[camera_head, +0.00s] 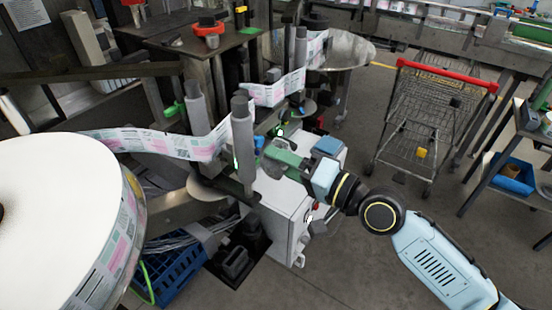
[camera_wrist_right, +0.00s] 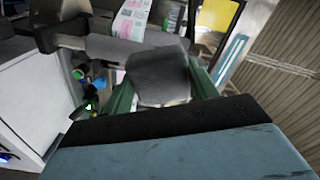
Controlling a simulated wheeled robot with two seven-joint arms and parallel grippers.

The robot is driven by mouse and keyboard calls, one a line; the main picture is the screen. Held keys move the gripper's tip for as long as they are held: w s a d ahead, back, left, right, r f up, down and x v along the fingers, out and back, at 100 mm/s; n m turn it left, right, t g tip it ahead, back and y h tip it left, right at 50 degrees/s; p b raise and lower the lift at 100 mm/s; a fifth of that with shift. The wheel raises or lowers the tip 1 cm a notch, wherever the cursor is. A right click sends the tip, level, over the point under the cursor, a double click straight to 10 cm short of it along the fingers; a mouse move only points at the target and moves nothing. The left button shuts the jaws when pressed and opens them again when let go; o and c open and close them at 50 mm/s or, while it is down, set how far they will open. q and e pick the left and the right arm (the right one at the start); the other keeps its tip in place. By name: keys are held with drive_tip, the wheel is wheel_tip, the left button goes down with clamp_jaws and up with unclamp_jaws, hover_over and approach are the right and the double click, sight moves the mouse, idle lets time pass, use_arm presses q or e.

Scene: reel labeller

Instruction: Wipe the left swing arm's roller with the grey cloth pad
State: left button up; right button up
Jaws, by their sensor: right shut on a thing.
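My right gripper (camera_head: 277,156), with green fingers, is shut on the grey cloth pad (camera_wrist_right: 159,76). In the right wrist view the pad sits between the fingers, its broad face showing. In the head view the gripper is just right of a grey upright roller (camera_head: 243,140) that the printed label web meets. A grey roller (camera_wrist_right: 112,47) also shows in the right wrist view, running up to the pad and partly hidden behind it. I cannot tell whether pad and roller touch. Another grey roller (camera_head: 196,107) stands farther left. My left gripper is out of view.
A large white reel (camera_head: 55,195) fills the left foreground. A white machine cabinet (camera_head: 285,212) stands below my right gripper. A blue crate (camera_head: 180,268) with cables is on the floor. A shopping cart (camera_head: 425,115) stands at right, with open floor before it.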

drive_tip(key=shift+d, duration=0.1)
drive_tip(key=v, duration=0.3)
idle(0.4)
drive_tip(key=shift+b, duration=0.35)
